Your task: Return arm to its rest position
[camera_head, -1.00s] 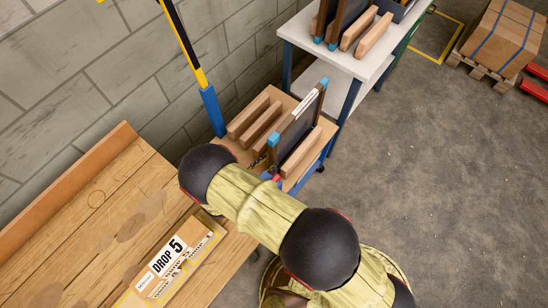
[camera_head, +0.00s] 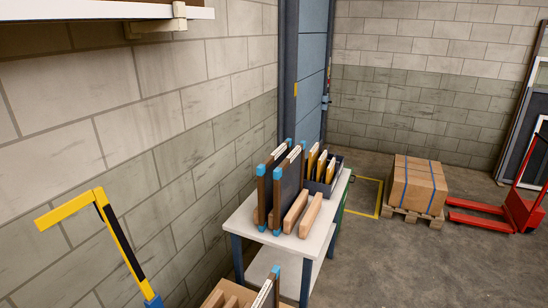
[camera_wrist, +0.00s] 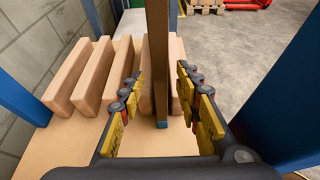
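My gripper (camera_wrist: 160,108) shows only in the wrist view. Its two dark fingers with yellow pads are spread apart, one on each side of a thin upright brown-framed panel (camera_wrist: 158,50), with gaps on both sides. The panel's blue lower corner (camera_wrist: 162,124) is just in front of the palm, near the wooden surface. In the head view the top of a brown panel with a blue corner (camera_head: 275,271) shows at the bottom edge, beside wooden blocks (camera_head: 232,292). My arm is out of the head view.
Wooden blocks (camera_wrist: 92,75) stand left of the panel, and blue posts (camera_wrist: 290,80) rise on both sides. A white-topped table (camera_head: 245,222) holds more framed panels (camera_head: 290,195) and a dark bin. A yellow-and-black handle (camera_head: 110,225) rises at left.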

